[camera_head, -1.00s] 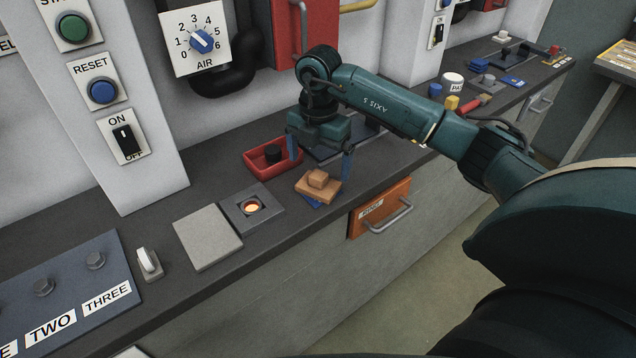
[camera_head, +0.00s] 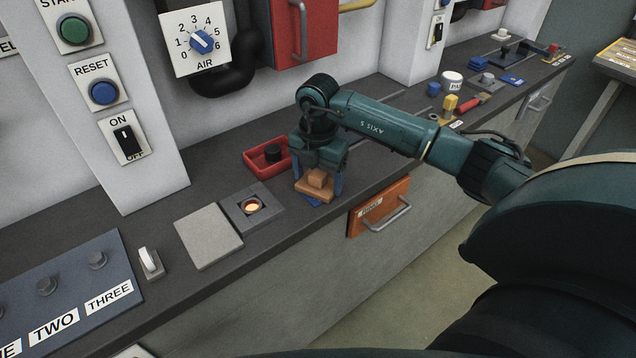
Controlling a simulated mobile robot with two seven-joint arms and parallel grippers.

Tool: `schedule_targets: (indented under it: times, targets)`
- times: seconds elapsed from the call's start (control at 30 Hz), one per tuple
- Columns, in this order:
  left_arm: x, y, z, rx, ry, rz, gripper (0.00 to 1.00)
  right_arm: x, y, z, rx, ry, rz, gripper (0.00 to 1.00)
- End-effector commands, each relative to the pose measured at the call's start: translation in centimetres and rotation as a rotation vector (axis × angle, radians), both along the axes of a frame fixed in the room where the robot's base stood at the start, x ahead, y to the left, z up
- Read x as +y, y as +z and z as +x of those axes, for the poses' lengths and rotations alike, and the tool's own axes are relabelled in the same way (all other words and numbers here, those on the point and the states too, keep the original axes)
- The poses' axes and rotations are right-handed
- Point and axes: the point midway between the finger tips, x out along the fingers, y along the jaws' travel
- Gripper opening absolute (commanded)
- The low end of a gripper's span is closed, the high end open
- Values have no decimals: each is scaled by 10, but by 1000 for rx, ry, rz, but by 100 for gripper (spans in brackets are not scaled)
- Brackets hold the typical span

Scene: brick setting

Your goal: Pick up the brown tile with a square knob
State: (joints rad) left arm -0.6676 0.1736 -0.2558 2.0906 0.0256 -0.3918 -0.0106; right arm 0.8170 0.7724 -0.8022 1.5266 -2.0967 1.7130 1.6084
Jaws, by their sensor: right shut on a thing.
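The brown tile (camera_head: 312,191) with a square knob (camera_head: 318,178) sits on the dark bench top, with a blue piece (camera_head: 312,203) partly showing beneath it. My right gripper (camera_head: 318,187) points down over the tile, with one blue finger on each side, and is shut on it. The tile still appears low, at or close to the blue piece; I cannot tell if there is a gap. My left gripper is not in view.
A red tray (camera_head: 259,169) with a black round piece stands just left of the gripper. An orange drawer (camera_head: 379,209) is below the front edge.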

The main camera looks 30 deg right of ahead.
Motion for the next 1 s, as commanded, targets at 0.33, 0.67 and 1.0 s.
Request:
schedule_targets:
  times: [0.33, 0.67, 1.0]
  targets:
    - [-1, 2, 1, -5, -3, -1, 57, 0, 1, 0, -1, -1, 0, 52]
    - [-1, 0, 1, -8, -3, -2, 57, 0, 38, 2, -8, 0, 1, 52]
    - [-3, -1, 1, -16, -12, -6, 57, 1, 94, 0, -4, 28, 0, 52]
